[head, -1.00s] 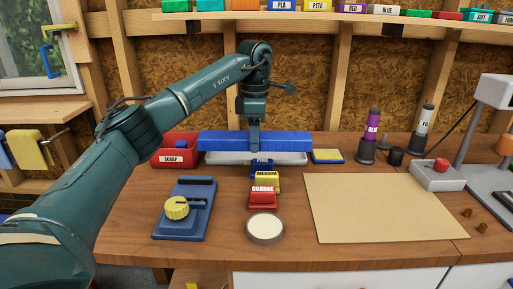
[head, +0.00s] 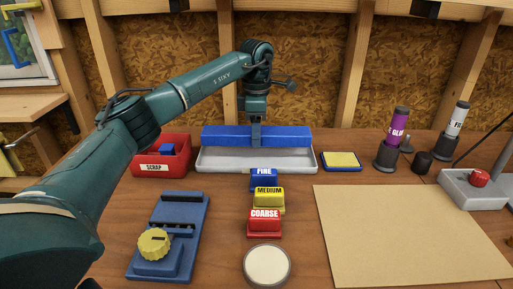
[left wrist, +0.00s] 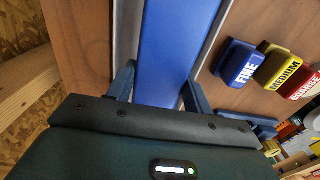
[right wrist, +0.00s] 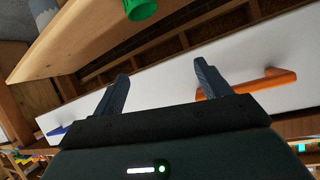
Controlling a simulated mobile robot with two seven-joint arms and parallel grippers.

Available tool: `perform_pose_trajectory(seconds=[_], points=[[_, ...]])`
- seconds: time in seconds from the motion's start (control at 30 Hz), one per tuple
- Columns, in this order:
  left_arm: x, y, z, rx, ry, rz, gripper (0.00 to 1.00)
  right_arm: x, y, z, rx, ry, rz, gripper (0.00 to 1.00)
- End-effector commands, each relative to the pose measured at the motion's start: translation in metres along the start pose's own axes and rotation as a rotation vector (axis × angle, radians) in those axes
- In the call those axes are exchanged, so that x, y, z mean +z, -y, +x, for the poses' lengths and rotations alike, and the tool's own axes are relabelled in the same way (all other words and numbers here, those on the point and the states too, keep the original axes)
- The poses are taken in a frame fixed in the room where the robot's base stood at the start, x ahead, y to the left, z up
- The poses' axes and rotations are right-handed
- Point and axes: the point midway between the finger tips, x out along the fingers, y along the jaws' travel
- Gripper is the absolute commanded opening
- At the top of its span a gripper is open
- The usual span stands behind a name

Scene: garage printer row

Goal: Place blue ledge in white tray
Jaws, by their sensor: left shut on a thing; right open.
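The blue ledge (head: 225,136) is a long blue bar, level, lying left to right over the back of the white tray (head: 215,163). The tray's pale front part shows empty; whether the ledge touches the tray floor or hangs just above it I cannot tell. My left gripper (head: 256,141) reaches down from above and is shut on the middle of the ledge. In the left wrist view the ledge (left wrist: 175,45) runs between the two fingers (left wrist: 158,88), with grey tray edges on both sides. My right gripper (right wrist: 161,72) is open and empty, away from the tray, before a white drawer front (right wrist: 160,95).
A red scrap bin (head: 150,170) stands left of the tray, a yellow-topped pad (head: 342,160) right of it. Fine (head: 264,181), medium (head: 269,201) and coarse (head: 264,224) blocks line up in front. A tan mat (head: 410,230) lies at right.

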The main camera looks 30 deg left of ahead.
Motion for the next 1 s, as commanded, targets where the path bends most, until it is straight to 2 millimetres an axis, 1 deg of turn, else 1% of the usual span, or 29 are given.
perform_pose_trajectory(seconds=[0.03, 0.23, 0.4, 0.47, 0.77, 0.8, 1.0], points=[[0.0, 0.0, 0.005, 0.0, 0.0, 0.0, 0.16, 0.0, 0.0, 0.0, 0.0, 0.0, 0.001, 0.76], [0.0, 0.0, 0.021, 0.0, 0.0, 0.0, 0.16, 0.0, 0.0, 0.0, 0.0, -0.001, 0.001, 0.76], [0.0, 0.0, 0.045, 0.001, 0.0, 0.0, 0.16, 0.0, 0.0, 0.0, 0.0, -0.001, 0.001, 0.76], [0.0, 0.0, 0.048, 0.002, 0.001, 0.0, 0.16, 0.0, 0.0, 0.0, 0.0, -0.001, 0.001, 0.76], [0.0, 0.0, 0.05, 0.002, 0.001, 0.0, 0.16, 0.0, 0.0, 0.0, 0.0, -0.002, 0.001, 0.76], [0.0, 0.0, 0.051, 0.001, 0.0, 0.0, 0.52, 0.0, 0.0, 0.0, 0.0, -0.002, 0.001, 0.76], [0.0, 0.0, 0.051, 0.001, 0.0, 0.0, 0.68, 0.0, 0.0, 0.0, 0.0, -0.002, 0.002, 0.76]])
